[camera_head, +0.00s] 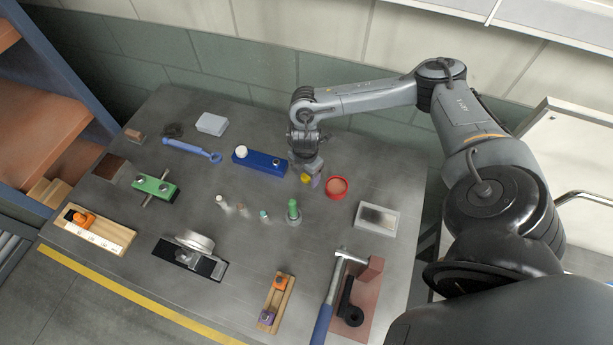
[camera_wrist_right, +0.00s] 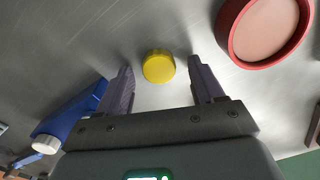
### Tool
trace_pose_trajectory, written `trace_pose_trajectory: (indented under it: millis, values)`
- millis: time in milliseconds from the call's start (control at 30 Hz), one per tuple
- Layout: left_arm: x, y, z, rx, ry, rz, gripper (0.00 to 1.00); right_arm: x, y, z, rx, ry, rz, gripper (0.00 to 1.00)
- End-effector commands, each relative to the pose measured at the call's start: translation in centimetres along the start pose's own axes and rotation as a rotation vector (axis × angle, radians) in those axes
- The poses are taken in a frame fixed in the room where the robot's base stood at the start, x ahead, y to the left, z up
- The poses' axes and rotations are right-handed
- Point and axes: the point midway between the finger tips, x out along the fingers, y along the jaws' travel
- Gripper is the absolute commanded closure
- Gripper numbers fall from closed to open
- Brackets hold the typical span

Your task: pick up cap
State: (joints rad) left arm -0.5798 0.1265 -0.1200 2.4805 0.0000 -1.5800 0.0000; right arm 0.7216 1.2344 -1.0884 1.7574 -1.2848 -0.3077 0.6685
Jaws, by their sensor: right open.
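A small round yellow cap (camera_head: 305,179) lies on the grey table. In the wrist view the yellow cap (camera_wrist_right: 158,67) is between and slightly beyond the two fingertips, apart from both. My right gripper (camera_head: 311,174) points down at it and is open and empty, with its fingers (camera_wrist_right: 161,77) on either side of the cap's near edge. Whether the fingertips are level with the cap cannot be told. My left gripper is not in view.
A red round dish (camera_head: 337,181) stands just right of the cap. A blue block (camera_head: 265,163) with a white knob (camera_head: 241,151) is to the left. A green peg (camera_head: 293,208) stands in front. A grey box (camera_head: 377,219) and hammer (camera_head: 330,295) are at the right.

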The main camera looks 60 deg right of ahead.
Motion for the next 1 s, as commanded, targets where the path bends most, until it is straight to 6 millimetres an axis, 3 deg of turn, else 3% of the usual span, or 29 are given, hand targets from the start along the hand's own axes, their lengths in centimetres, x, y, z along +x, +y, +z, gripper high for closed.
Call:
trace_pose_trajectory:
  millis: [267, 633, 1000]
  values:
    - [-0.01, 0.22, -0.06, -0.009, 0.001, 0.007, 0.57, 0.20, 0.02, -0.01, 0.000, 0.000, 0.001, 0.34]
    - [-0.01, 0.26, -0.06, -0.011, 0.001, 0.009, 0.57, 0.18, 0.02, -0.01, 0.000, 0.000, 0.001, 0.91]
    - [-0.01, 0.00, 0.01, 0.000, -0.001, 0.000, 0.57, -0.17, 0.05, -0.01, 0.000, 0.000, 0.001, 0.92]
